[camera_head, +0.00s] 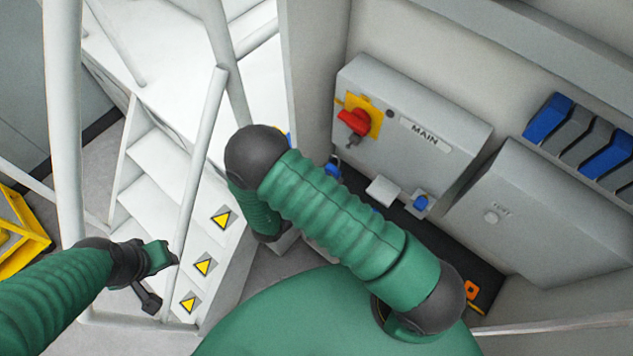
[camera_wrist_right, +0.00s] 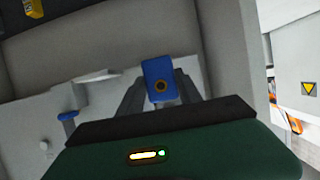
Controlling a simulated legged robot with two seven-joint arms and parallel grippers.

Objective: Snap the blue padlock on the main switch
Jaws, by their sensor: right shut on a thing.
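The main switch is a red knob (camera_head: 354,121) on a yellow plate (camera_head: 373,115), on the grey box marked MAIN (camera_head: 440,115) in the head view. The blue padlock (camera_wrist_right: 158,75) shows in the wrist view, between the two grey fingers of my right gripper (camera_wrist_right: 159,95), which is shut on it. In the head view my green right arm hides most of that hand; a small blue and dark part (camera_head: 332,166) shows below the switch box. My left gripper (camera_head: 158,277) is at lower left, far from the switch; its jaw opening is unclear.
A second grey box (camera_head: 550,215) stands to the right, below blue and grey bins (camera_head: 548,119). A small blue item (camera_head: 421,202) sits on a grey plate below the MAIN box. White stairs (camera_head: 160,165) and railings stand at left. A yellow frame (camera_head: 20,235) is at far left.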

